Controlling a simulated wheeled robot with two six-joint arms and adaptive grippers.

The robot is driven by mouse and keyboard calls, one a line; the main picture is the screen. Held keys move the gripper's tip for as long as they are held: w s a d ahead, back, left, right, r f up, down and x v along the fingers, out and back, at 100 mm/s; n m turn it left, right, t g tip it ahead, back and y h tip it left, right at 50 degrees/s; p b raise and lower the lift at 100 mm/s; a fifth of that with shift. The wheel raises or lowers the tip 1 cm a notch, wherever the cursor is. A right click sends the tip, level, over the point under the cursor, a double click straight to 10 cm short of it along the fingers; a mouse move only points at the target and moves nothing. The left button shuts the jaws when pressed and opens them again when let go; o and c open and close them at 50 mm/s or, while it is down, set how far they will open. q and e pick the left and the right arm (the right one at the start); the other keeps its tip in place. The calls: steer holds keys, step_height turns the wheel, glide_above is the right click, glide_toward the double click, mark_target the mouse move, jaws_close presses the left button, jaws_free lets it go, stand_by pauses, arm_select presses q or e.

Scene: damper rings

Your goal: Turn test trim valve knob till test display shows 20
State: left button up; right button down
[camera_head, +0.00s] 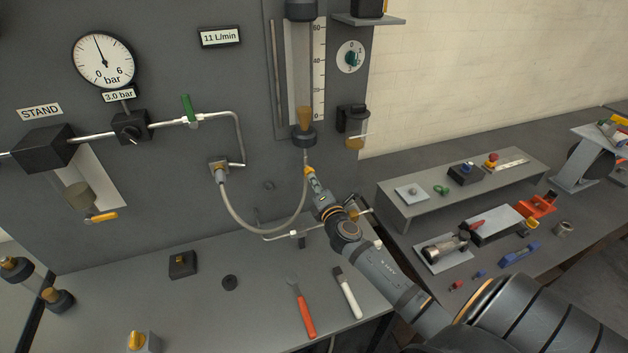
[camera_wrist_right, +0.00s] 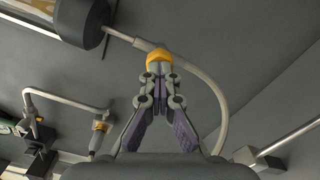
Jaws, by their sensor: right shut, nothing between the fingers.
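The white display (camera_head: 220,37) on the grey panel reads 11 L/min. No knob is readably labelled as the test trim valve. My right gripper (camera_head: 310,174) is below the clear flow tube (camera_head: 304,62). Its fingertips (camera_wrist_right: 158,66) are together, with an orange collar (camera_wrist_right: 158,57) of the hose right at them. Whether they touch it is unclear. They hold nothing. My left gripper is not in view.
A grey hose (camera_head: 258,228) loops beside the gripper to a fitting (camera_head: 219,168). Red-handled (camera_head: 304,312) and white-handled (camera_head: 348,295) tools lie on the bench. A grey rack (camera_head: 470,185) and several parts stand on the right.

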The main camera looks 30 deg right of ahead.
steer(key=c, duration=1.6)
jaws_free()
steer(key=shift+c, duration=0.2)
steer(key=shift+s, duration=0.1)
steer(key=shift+v, duration=0.95)
steer(key=b+v, duration=0.1)
steer(key=v, duration=0.5)
steer(key=shift+o, duration=0.4)
